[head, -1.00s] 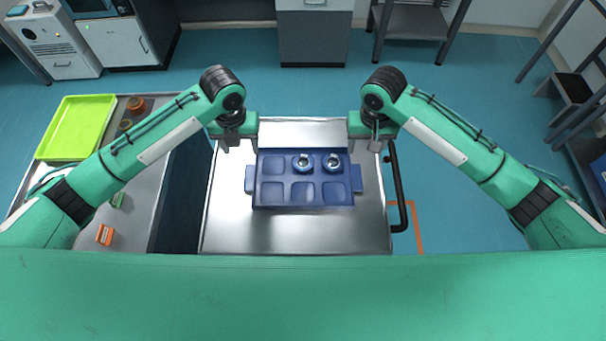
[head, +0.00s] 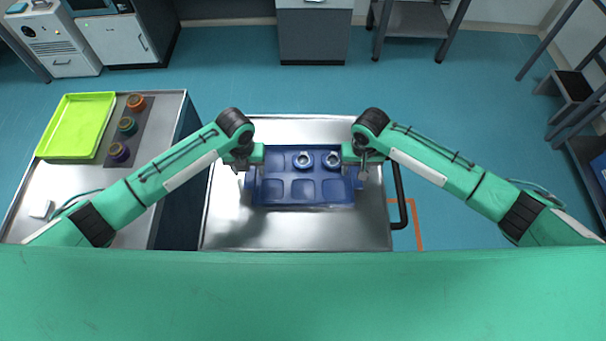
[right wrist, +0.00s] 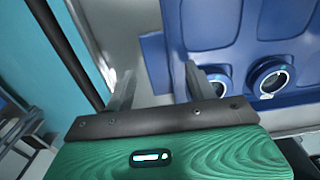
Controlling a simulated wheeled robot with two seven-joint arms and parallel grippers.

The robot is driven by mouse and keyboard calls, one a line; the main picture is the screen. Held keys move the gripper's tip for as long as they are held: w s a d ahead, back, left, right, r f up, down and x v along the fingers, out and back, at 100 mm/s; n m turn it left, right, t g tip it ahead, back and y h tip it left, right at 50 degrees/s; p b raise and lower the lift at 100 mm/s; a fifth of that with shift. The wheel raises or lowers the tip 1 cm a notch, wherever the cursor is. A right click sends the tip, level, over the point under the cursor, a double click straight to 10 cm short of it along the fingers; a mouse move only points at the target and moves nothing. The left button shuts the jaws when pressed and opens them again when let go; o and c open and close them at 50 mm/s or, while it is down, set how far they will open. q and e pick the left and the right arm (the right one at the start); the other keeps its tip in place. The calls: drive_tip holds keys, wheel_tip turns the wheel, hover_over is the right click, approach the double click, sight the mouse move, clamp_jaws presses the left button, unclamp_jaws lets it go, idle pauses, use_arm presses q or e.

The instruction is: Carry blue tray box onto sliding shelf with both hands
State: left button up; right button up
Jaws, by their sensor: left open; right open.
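The blue tray box (head: 303,191) lies on a metal cart top (head: 300,232), with a flat tab at each side. Two round blue items with pale rings (head: 303,160) sit in its far compartments. My left gripper (head: 246,172) is open at the tray's left tab, which it partly covers. My right gripper (head: 359,172) is open at the right tab. In the right wrist view, my right gripper's fingers (right wrist: 160,85) stand apart, with the tray's tab (right wrist: 157,62) between and beyond them. I cannot tell whether the fingers touch it. I cannot pick out the sliding shelf.
A black handle (head: 400,195) runs along the cart's right side. Shelving racks (head: 572,95) stand at far right. Blue floor lies open beyond the cart.

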use_arm(q)
drive_tip(key=shift+f, duration=0.55)
use_arm(e)
drive_tip(key=shift+f, duration=0.55)
use_arm(q)
drive_tip(key=c, duration=1.2)
use_arm(e)
drive_tip(key=c, duration=1.2)
use_arm(q)
drive_tip(key=shift+r, duration=0.15)
use_arm(e)
drive_tip(key=shift+r, duration=0.15)
